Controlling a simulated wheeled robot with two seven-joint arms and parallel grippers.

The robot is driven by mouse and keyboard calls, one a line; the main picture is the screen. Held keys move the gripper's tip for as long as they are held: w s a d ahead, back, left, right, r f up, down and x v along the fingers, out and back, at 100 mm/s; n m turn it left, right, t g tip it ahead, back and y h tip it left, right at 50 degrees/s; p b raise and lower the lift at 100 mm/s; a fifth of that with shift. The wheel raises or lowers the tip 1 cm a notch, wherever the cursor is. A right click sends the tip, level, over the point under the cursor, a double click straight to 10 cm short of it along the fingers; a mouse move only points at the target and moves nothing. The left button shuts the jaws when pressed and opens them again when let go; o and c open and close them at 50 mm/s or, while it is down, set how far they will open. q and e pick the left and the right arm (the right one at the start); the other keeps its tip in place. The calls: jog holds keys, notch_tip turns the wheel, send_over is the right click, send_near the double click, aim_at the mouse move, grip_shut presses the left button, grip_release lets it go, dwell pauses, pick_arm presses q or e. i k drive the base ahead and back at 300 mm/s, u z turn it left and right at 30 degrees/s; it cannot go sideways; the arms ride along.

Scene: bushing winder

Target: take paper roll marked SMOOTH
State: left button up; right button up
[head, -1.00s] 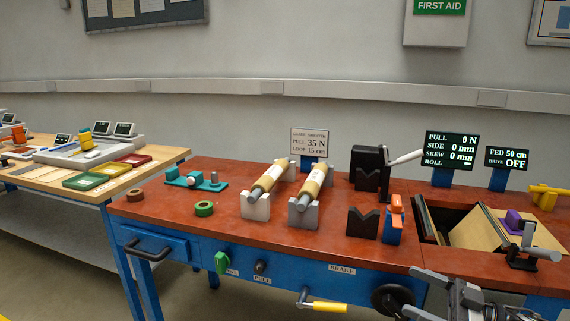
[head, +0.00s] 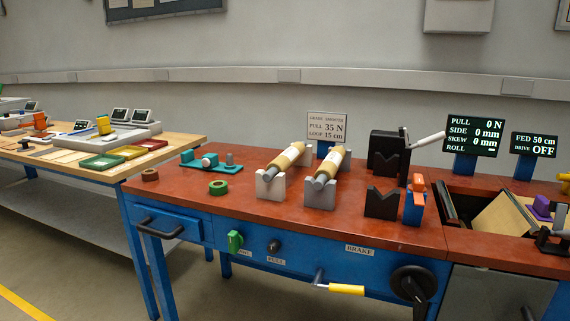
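Two paper rolls lie side by side on the red-topped bench, each tilted away from me on its own V-notched stand. The left paper roll (head: 286,160) rests on a white stand (head: 270,187). The right paper roll (head: 331,165) rests on a grey stand (head: 320,194). Both are tan with grey shaft ends. I cannot read a SMOOTH mark on either roll. A sign (head: 327,127) behind them shows a small grade line, PULL 35 N and LOOP 15 cm. Neither of my grippers is in view.
A black V-block (head: 381,203) and an orange-and-blue part (head: 415,203) stand right of the rolls. A teal fixture (head: 212,165) and green ring (head: 218,188) lie left. A yellow-handled crank (head: 346,289) projects from the bench front.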

aim_at(287, 159)
jog(key=z, duration=1.25)
jog(key=i, duration=0.7)
jog(key=u, duration=1.9)
